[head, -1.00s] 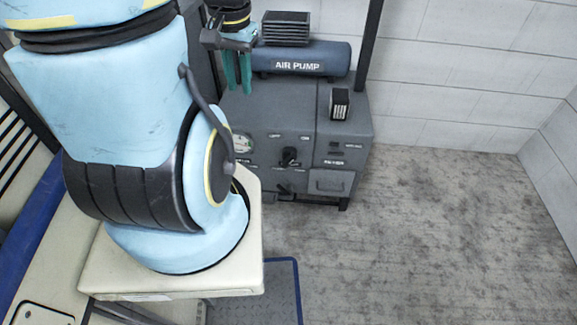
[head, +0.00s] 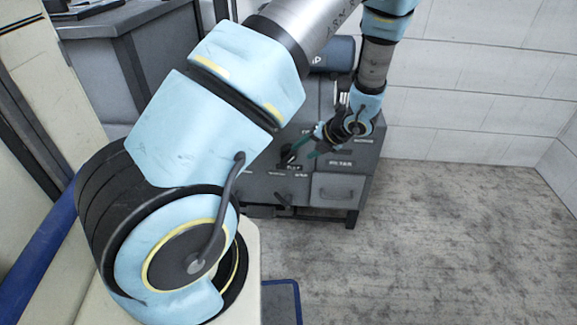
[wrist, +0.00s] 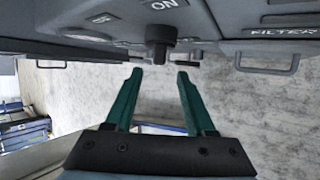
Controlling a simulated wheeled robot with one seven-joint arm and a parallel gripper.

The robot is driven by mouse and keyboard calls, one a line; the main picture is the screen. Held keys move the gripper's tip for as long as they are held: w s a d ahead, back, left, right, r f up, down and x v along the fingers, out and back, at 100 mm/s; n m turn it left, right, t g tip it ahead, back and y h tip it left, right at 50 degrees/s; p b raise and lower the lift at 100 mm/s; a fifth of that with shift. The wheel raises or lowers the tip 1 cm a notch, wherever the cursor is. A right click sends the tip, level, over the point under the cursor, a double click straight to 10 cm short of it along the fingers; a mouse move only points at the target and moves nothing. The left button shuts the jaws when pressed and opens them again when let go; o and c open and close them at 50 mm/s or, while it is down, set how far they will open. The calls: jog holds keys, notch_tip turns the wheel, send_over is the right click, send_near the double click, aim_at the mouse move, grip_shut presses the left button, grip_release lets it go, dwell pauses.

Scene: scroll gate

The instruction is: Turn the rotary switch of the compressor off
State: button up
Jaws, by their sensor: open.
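The compressor is a dark grey machine (head: 335,188) against the white wall in the head view. Its rotary switch (wrist: 160,34) is a black knob on the front panel, seen at the top middle of the wrist view, with an "ON" label above it. In the head view the knob (head: 290,157) is small and partly crowded by my fingers. My gripper (wrist: 159,74) is open and empty, with two teal fingers pointing at the panel. In the wrist view the knob lies beyond the fingertips, in line with the gap, and appears apart from them. My gripper (head: 313,144) is in front of the panel in the head view.
A drawer handle (wrist: 264,64) is right of the fingers under the "FILTER" label (wrist: 283,32), and another handle (wrist: 52,63) is at left. The grey floor (head: 460,240) right of the compressor is clear. A grey cabinet (head: 150,60) stands at the left.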

aim_at(288, 159)
jog(key=b+x, duration=0.2)
jog(key=x, duration=0.8)
jog(key=shift+a, duration=0.1)
jog(key=shift+c, duration=0.2)
grip_shut()
